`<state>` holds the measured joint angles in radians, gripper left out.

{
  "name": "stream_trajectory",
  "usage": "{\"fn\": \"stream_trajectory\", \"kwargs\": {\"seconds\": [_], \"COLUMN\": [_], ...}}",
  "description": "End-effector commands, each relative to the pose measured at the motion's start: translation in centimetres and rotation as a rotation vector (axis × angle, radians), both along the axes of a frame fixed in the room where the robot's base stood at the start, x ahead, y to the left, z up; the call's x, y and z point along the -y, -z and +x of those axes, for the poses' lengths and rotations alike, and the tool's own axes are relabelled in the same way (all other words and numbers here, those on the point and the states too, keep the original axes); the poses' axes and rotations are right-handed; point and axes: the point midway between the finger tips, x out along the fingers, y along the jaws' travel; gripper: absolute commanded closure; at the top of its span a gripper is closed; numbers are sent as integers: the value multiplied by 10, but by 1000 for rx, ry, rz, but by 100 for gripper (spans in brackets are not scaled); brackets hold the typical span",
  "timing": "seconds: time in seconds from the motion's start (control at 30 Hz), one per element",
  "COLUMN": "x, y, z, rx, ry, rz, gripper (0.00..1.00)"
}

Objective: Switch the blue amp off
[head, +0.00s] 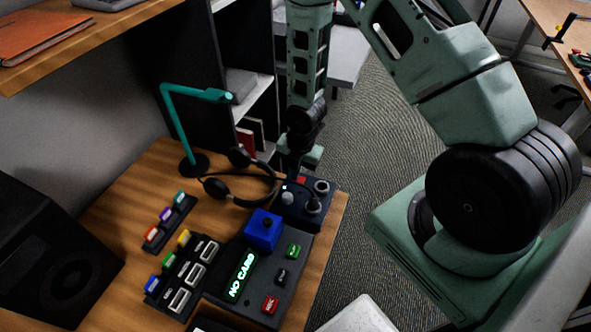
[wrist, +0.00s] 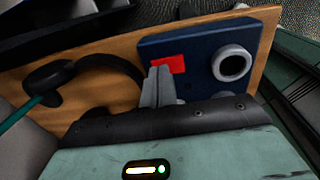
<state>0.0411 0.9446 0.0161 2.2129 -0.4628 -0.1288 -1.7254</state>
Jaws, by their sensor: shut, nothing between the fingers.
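The blue amp (head: 303,212) is a dark blue box near the right edge of the wooden desk, with grey knobs and a red switch (head: 300,180) on top. In the wrist view the amp (wrist: 205,45) lies just beyond my fingers. Its red switch (wrist: 172,64) shows right by the fingertips, partly hidden behind them. My gripper (wrist: 160,72) is shut and empty, its fingers together. Whether the tips touch the switch I cannot tell. In the head view my gripper (head: 290,177) points down at the far side of the amp. The switch's position is not clear.
Black headphones (head: 215,188) lie left of the amp, close to it. A teal lamp (head: 175,125) stands behind them. A dark shelf (head: 188,75) stands behind the desk.

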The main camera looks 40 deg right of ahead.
Motion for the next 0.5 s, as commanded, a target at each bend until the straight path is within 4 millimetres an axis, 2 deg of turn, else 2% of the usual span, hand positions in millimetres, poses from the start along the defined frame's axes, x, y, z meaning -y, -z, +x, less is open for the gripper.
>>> {"fn": "stream_trajectory", "kwargs": {"seconds": [0.07, 0.5], "x": [-1, 3], "y": [6, 5], "z": [2, -5], "rx": [-1, -6], "ry": [-1, 0], "rz": [-1, -2], "gripper": [100, 100]}}
